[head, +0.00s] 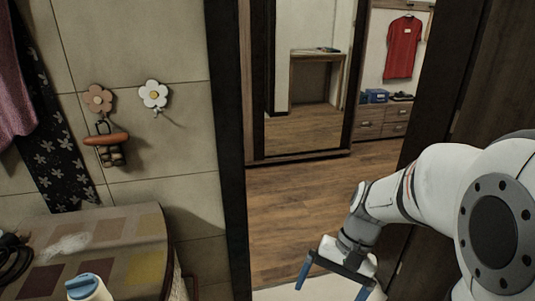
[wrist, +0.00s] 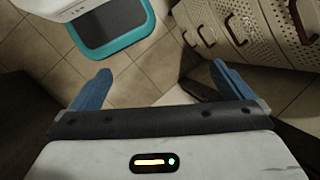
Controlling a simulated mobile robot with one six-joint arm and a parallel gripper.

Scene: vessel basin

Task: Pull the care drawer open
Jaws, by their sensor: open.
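My gripper (head: 332,284) is open and empty, pointing downward at the lower right of the head view. Its two blue fingers stand wide apart in the wrist view (wrist: 160,72). No drawer is marked as the care drawer. A wooden drawer unit (head: 384,122) stands in the far room past the doorway, its drawers seemingly shut. In the wrist view, a cream perforated unit with handles (wrist: 225,28) stands at the upper right, apart from the fingers. I cannot tell whether it has drawers.
A dark door frame (head: 228,150) stands left of the opening. A patchwork-topped surface (head: 115,235) with a blue-capped bottle (head: 85,288) is at lower left. A teal-rimmed mat or tray (wrist: 112,25) lies on the tiles. The wooden floor (head: 310,190) beyond is clear.

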